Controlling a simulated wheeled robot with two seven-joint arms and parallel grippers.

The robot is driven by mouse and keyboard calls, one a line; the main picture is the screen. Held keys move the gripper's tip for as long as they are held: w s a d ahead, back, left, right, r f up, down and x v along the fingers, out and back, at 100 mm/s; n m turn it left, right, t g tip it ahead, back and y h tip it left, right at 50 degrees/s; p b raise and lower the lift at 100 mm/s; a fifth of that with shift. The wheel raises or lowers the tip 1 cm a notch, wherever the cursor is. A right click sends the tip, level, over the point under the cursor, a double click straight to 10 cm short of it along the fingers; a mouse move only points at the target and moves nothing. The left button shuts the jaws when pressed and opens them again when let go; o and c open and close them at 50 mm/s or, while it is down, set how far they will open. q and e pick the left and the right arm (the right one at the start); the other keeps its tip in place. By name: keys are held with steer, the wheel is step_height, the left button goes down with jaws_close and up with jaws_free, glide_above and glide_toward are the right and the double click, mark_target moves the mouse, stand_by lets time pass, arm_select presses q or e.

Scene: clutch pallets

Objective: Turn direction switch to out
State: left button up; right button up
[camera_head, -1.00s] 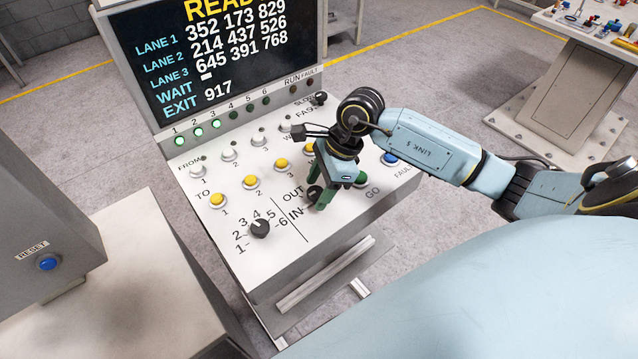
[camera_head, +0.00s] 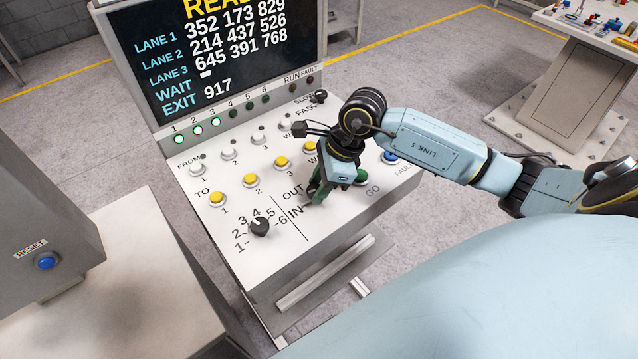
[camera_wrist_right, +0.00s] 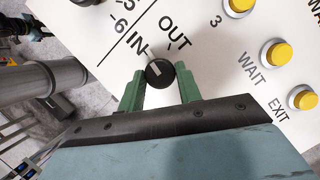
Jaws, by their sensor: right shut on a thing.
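The direction switch is a round black knob (camera_wrist_right: 159,73) with a pale mark, beside the printed OUT and IN labels in the right wrist view. In the head view the gripper mostly hides the knob. My left gripper is not in view.
The sloped white control panel (camera_head: 215,178) carries yellow buttons (camera_head: 250,181), a numbered selector knob (camera_head: 260,226) and a blue fault button (camera_head: 390,157). The screen (camera_head: 205,60) stands behind. A grey box with a blue reset button (camera_head: 47,260) is at left.

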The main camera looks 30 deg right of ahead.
steer(key=m, duration=0.2)
steer(key=m+t+h+b, duration=0.1)
steer(key=m, duration=0.2)
steer(key=shift+s+a+t, duration=0.1)
steer(key=shift+a+t, duration=0.05)
steer(key=shift+t, duration=0.15)
steer(key=m+h+b, duration=0.1)
steer(key=m, duration=0.1)
steer(key=m+h, duration=0.1)
steer(key=m, duration=0.2)
steer(key=shift+a+r+t+b, duration=0.1)
steer(key=shift+t+b, duration=0.25)
steer(key=shift+t, duration=0.05)
steer(key=shift+m, duration=0.3)
steer(key=o, duration=1)
steer(key=shift+s, duration=0.1)
steer(key=shift+c, duration=0.2)
steer(key=v, duration=1.3)
